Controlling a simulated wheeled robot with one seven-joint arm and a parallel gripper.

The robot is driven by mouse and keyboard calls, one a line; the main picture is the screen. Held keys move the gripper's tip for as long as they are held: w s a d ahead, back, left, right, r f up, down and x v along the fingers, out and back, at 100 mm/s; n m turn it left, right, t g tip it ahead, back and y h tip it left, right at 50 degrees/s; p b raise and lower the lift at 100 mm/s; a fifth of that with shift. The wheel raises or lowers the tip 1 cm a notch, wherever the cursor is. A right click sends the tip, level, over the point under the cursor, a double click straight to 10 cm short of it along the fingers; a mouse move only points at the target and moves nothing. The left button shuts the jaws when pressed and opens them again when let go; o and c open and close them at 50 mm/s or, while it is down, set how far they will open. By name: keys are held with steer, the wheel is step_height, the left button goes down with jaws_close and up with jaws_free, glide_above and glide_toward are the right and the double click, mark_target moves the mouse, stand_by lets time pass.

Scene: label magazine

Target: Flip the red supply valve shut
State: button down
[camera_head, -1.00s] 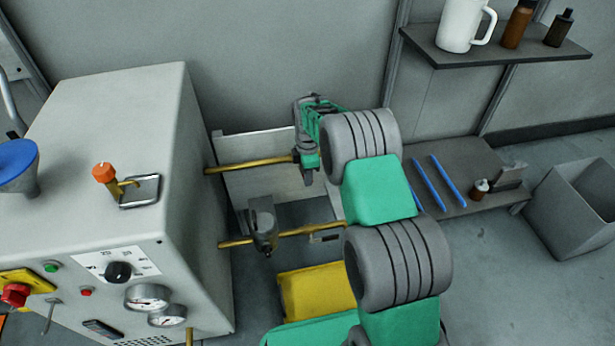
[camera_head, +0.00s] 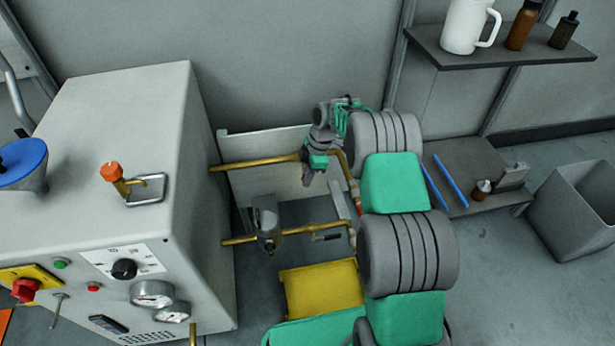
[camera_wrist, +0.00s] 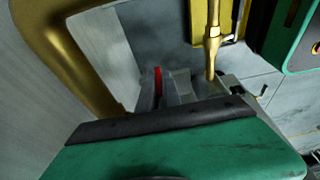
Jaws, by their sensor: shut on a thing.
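A thin red handle (camera_wrist: 158,80) shows between the grey fingers of my gripper (camera_wrist: 165,90) in the wrist view. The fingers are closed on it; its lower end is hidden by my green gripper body. A brass pipe (camera_wrist: 62,55) curves close by on the left. In the head view my gripper (camera_head: 312,172) hangs over the brass pipes beside the grey cabinet (camera_head: 110,110). A small red patch (camera_head: 358,207) shows on the bent pipe, partly hidden by my arm; I cannot tell whether it is the same part.
An orange-knobbed brass lever (camera_head: 111,172) stands on the cabinet. A grey fitting (camera_head: 267,222) sits on the lower pipe. A yellow bin (camera_head: 320,288) is below. A shelf (camera_head: 440,55) and a grey open bin (camera_head: 560,215) are on the right.

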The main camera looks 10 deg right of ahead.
steer(key=c, duration=1.8)
jaws_free()
steer(key=shift+r, duration=0.15)
steer(key=p+v, duration=0.2)
steer(key=v, duration=0.5)
steer(key=shift+d+r+p, duration=0.1)
steer(key=shift+r+p, duration=0.2)
steer(key=shift+c, duration=0.5)
